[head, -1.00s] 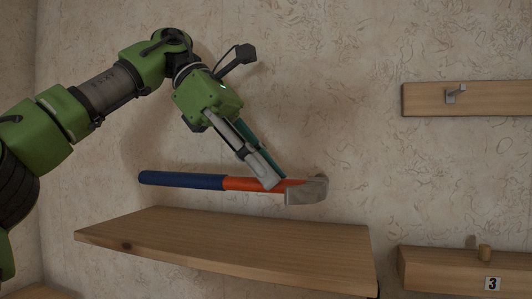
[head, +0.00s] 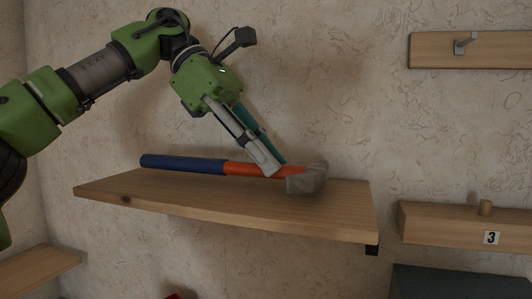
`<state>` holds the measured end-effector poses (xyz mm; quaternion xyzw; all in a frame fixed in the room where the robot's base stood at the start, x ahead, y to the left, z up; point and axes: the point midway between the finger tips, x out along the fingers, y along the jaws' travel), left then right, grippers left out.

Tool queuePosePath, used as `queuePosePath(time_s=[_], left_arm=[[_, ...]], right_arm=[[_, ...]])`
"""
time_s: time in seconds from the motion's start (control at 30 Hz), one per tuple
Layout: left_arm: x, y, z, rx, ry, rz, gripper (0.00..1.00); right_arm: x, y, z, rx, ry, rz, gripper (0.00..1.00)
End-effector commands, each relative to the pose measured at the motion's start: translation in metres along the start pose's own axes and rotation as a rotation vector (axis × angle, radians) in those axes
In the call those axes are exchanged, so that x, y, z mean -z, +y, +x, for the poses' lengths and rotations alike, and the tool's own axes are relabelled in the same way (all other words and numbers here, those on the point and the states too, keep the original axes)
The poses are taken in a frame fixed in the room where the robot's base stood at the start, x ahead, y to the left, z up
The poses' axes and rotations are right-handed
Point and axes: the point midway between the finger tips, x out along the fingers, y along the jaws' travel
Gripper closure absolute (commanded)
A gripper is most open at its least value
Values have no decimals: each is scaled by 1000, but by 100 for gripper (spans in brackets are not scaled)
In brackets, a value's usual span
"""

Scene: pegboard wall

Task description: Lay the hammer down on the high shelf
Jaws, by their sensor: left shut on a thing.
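The hammer (head: 183,163) has a blue grip, an orange shaft and a grey metal head (head: 308,178). It lies level along the high shelf (head: 235,224), a light wooden board on the wall, with its head to the right. The hammer is at the shelf's top surface; I cannot tell whether it rests fully on it. My left gripper (head: 272,168) comes down from above and is shut on the orange shaft close to the head. My right gripper is not in view.
To the right are a wooden rail with a metal hook (head: 464,44) and a lower rail with a wooden peg (head: 485,208) and a label 3. A dark box (head: 455,282) is at the lower right. Another wooden board (head: 38,268) is at the lower left.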

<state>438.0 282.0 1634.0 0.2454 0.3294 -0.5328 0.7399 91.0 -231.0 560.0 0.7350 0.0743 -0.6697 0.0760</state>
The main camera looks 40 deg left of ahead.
Motion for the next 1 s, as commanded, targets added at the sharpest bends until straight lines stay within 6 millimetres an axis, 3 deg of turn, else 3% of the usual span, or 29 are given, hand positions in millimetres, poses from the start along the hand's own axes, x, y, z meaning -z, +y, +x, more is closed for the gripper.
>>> queuePosePath(time_s=[0.93, 0.97, 1.0], left_arm=[[4, 0, 6, -2, -4, 2, 100], [4, 0, 6, -2, -4, 2, 77], [4, 0, 6, -2, -4, 2, 67]], right_arm=[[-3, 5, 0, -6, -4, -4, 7], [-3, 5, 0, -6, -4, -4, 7], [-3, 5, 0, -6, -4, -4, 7]])
